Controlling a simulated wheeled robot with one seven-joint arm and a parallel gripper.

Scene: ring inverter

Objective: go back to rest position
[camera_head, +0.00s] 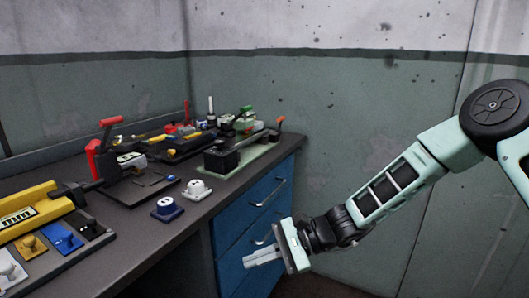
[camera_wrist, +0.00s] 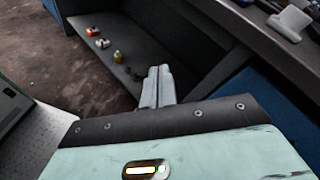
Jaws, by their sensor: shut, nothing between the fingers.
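My gripper (camera_head: 264,256) is shut and empty at the lower middle of the head view. It hangs in the air in front of the blue drawer cabinet, below the level of the bench top. In the wrist view the closed fingers (camera_wrist: 158,86) lie side by side with nothing between them. My arm reaches down to it from the right side of the head view.
A dark workbench (camera_head: 130,235) fills the left, with blue drawers (camera_head: 262,200) under it. A white part (camera_head: 196,190) and a navy part (camera_head: 166,208) stand near its front edge. Under the bench a shelf (camera_wrist: 150,60) holds small items. The wall at right is bare.

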